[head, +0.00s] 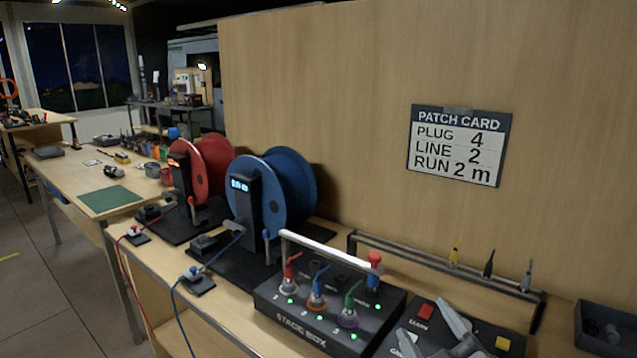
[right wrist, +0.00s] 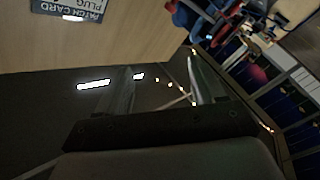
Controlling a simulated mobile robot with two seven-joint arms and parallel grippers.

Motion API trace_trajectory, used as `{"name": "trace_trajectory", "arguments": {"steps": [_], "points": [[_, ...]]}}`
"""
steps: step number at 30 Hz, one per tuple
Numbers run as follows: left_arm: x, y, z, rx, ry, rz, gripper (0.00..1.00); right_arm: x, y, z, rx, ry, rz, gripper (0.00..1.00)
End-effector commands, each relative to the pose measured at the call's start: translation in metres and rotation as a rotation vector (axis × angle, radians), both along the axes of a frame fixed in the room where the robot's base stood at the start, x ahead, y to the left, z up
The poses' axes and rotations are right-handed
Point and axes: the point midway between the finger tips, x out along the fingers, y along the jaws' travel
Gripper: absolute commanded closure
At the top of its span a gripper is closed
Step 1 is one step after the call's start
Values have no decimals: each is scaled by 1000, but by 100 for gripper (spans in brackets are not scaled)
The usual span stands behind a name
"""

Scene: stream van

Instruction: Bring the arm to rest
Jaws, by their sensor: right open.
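My right gripper (head: 424,325) is at the bottom edge of the head view, in front of a dark panel to the right of the stage box. Its grey fingers are apart with nothing between them. They also show spread and empty in the right wrist view (right wrist: 162,88). My left gripper is not in view.
A blue reel (head: 290,190) and a red reel (head: 212,165) stand left of the box. A rail (head: 400,262) with several plugs runs behind. A patch card (head: 459,146) hangs on the wooden wall (head: 330,110). A dark bin (head: 603,328) sits at far right.

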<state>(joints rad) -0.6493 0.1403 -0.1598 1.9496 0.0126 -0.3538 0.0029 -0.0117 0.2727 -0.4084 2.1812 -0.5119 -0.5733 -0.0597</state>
Motion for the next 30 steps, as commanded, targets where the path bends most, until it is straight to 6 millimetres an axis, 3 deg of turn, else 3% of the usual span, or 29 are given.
{"name": "trace_trajectory", "arguments": {"steps": [3, 9, 15, 23, 30], "points": [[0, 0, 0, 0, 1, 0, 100, -28, -30, -57, 128, 279, -126, 32], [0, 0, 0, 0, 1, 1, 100, -102, -61, -138, 286, 721, -296, 32], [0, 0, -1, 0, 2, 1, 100, -170, -71, -179, 365, 1026, -392, 32], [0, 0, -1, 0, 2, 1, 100, -249, -73, -202, 422, 1334, -475, 32], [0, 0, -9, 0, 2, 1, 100, -221, -67, -233, 450, 1218, -415, 32]]}}
